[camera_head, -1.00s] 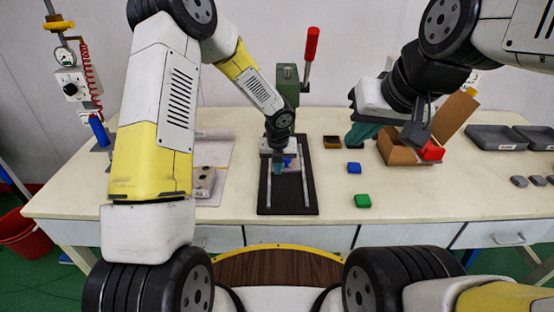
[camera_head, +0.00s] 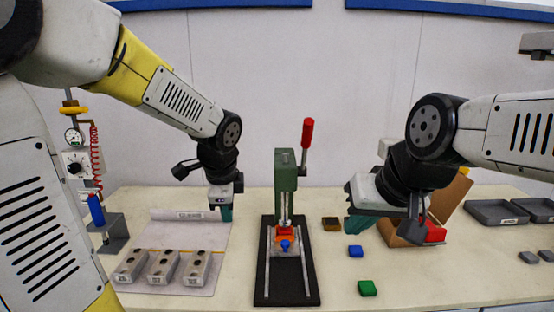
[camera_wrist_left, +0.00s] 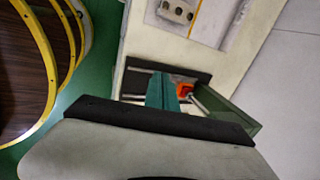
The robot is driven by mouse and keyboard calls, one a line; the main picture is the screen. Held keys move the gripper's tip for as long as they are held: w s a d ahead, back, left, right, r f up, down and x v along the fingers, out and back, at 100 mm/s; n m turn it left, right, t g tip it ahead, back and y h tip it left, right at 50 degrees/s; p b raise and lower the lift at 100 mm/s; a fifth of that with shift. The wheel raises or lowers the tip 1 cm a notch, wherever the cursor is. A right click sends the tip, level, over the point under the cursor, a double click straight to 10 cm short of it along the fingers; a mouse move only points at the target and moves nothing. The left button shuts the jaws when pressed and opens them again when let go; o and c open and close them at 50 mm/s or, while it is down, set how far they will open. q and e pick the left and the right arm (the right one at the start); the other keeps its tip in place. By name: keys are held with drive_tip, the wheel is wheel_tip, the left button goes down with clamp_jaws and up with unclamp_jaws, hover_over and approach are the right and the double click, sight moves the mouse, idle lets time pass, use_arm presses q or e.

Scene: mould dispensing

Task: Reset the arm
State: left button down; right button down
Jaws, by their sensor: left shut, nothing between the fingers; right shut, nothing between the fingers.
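My left gripper (camera_head: 226,213) hangs fingers-down over the table, left of the green press (camera_head: 286,185) and above the back of the paper sheet. Its teal fingers are shut and empty, and they also show in the left wrist view (camera_wrist_left: 162,93). My right gripper (camera_head: 362,222) is at the right, near the open cardboard box (camera_head: 400,235). Its teal fingers are shut with nothing visible in them; its wrist hides part of the box. The press has a raised red handle (camera_head: 308,134) and an orange and blue piece (camera_head: 285,244) at its base.
Several grey moulds (camera_head: 164,266) lie on the paper sheet (camera_head: 185,286) at the left. Grey trays (camera_head: 497,212) stand at the far right. A dispenser with a gauge (camera_head: 73,137) stands far left.

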use_arm(q)
drive_tip(key=s+a+r+n+t+h, duration=0.1)
drive_tip(key=s+r+n, duration=0.2)
drive_tip(key=s+n, duration=0.4)
drive_tip(key=s+a+r+n+t+h, duration=0.1)
drive_tip(key=s+r+n, duration=0.2)
drive_tip(key=s+n, duration=0.4)
drive_tip(key=shift+s+r+n+h, duration=0.25)
drive_tip(key=shift+r+n+h, duration=0.15)
drive_tip(key=shift+n, duration=0.8)
